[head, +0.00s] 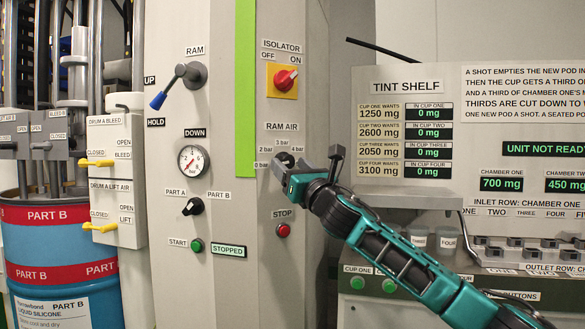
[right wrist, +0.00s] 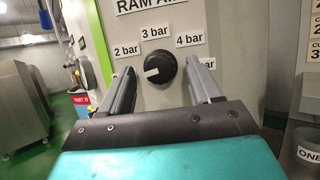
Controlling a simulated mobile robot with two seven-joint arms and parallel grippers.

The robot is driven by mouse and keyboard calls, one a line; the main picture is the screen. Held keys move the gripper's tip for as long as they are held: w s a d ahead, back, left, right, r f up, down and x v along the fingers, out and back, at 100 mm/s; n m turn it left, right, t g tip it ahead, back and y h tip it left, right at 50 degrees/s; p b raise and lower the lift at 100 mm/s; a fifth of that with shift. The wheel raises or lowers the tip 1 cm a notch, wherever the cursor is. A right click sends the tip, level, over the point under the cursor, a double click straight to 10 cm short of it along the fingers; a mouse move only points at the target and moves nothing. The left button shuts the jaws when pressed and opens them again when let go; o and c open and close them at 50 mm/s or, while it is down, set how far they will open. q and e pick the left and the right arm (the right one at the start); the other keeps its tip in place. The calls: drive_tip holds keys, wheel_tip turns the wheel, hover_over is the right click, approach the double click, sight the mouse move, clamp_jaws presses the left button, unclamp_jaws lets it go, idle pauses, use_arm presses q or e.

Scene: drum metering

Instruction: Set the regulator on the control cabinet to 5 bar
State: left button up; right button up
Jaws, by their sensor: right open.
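The regulator is a round black knob (right wrist: 162,68) under the RAM AIR label on the grey control cabinet (head: 222,120). In the right wrist view its white mark points left and slightly down, below the 2 bar label (right wrist: 127,50). The 3 bar label is above it and the 4 bar label (right wrist: 188,41) at upper right. A further label at lower right is mostly hidden by a finger. My right gripper (right wrist: 163,86) is open, with its fingers either side of the knob and gaps showing. In the head view my right gripper (head: 291,174) partly covers the knob. My left gripper is not in view.
The red isolator switch (head: 285,79) is above the regulator and the stop button (head: 283,230) below it. A pressure gauge (head: 193,160) and ram lever (head: 180,85) are to the left. The tint shelf (head: 420,190) stands to the right, near my forearm.

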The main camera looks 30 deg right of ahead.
drive_tip(key=c, duration=1)
drive_tip(key=shift+c, duration=0.2)
